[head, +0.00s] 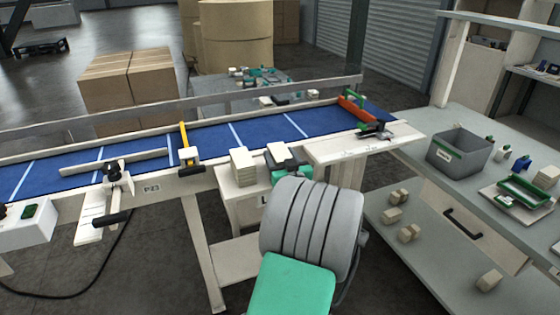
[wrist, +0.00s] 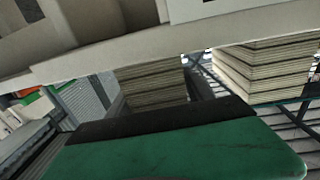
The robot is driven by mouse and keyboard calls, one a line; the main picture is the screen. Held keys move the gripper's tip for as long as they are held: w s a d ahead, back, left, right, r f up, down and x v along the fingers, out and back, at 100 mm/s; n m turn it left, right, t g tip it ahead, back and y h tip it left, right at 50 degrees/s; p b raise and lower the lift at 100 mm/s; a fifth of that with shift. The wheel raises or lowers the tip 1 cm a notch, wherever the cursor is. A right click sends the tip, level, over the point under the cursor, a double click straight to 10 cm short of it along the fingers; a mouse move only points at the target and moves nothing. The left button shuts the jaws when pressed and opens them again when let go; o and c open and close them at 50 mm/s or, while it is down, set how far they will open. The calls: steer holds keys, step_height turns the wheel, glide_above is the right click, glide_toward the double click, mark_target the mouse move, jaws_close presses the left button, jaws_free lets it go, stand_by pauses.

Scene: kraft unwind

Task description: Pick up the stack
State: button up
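A cream stack of flat pieces (head: 243,167) stands on a small pale shelf in front of the blue conveyor in the head view. A second pale block with dark parts (head: 277,155) is just right of it; my arm partly hides it. In the wrist view, a layered stack (wrist: 268,72) is at the right and another (wrist: 153,84) is in the middle. My gripper is mostly hidden behind my grey ribbed arm in the head view. A green part with a black edge (wrist: 180,145) fills the bottom of the wrist view. I see nothing held, and the finger gap is unclear.
A grey bin (head: 460,152) stands on the right bench. A pale overhang (wrist: 130,45) crosses the top of the wrist view, close to the stacks.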

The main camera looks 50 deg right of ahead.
steer(key=c, duration=1.2)
steer(key=shift+o, duration=0.2)
steer(key=shift+r, duration=0.1)
